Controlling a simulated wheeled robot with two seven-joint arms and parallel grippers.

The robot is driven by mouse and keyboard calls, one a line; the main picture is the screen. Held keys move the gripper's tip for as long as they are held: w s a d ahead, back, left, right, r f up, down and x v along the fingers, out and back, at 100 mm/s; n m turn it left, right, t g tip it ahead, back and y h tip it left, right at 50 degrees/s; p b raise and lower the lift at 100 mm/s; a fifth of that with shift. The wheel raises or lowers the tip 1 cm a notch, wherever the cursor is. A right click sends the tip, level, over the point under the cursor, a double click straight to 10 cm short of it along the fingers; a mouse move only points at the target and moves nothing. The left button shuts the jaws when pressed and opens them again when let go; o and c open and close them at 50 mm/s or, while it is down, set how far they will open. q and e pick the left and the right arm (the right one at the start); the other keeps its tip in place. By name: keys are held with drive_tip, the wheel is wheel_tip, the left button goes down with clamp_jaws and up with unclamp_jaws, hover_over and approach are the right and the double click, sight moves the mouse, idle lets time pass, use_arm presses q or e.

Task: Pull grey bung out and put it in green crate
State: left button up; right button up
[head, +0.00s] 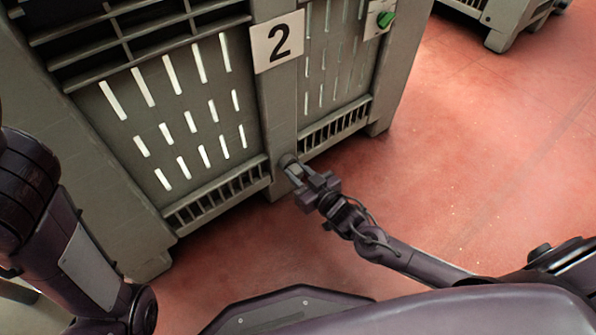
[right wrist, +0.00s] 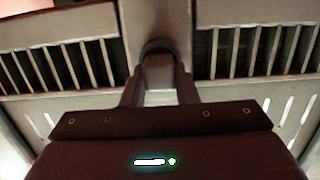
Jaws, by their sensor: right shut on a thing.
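The grey bung (head: 288,160) is low on the middle post of the large grey crate (head: 277,110) marked 2. My right gripper (head: 294,171) is shut on the bung, at the crate's face. In the right wrist view the bung (right wrist: 159,73) sits between the two fingers of my right gripper (right wrist: 159,92), in front of the post. How deep it sits in the post is hidden. No clearly green crate shows. My left arm shows at the left of the head view, but its gripper does not.
A white sign (head: 278,41) with a 2 is on the post. A green round part (head: 385,19) on a white plate is at the crate's upper right. Another grey crate (head: 505,20) stands at the top right. The red floor (head: 480,150) to the right is clear.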

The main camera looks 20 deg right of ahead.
sight(300, 176)
drive_tip(key=shift+s+d+p, duration=0.15)
drive_tip(key=shift+s+p, duration=0.15)
drive_tip(key=shift+s, duration=0.15)
drive_tip(key=shift+p+v, duration=0.9)
drive_tip(key=shift+v, duration=0.25)
drive_tip(key=shift+s+d+f+p, duration=0.2)
drive_tip(key=shift+s+p, duration=0.1)
drive_tip(key=shift+s, duration=0.25)
drive_tip(key=shift+s+d+f+p, duration=0.1)
drive_tip(key=shift+s+d+p, duration=0.15)
drive_tip(key=shift+s, duration=0.3)
drive_tip(key=p+v, duration=0.1)
drive_tip(key=v, duration=0.1)
drive_tip(key=p+v, duration=0.1)
drive_tip(key=v, duration=0.1)
drive_tip(key=shift+f+p, duration=0.25)
drive_tip(key=shift+p, duration=0.05)
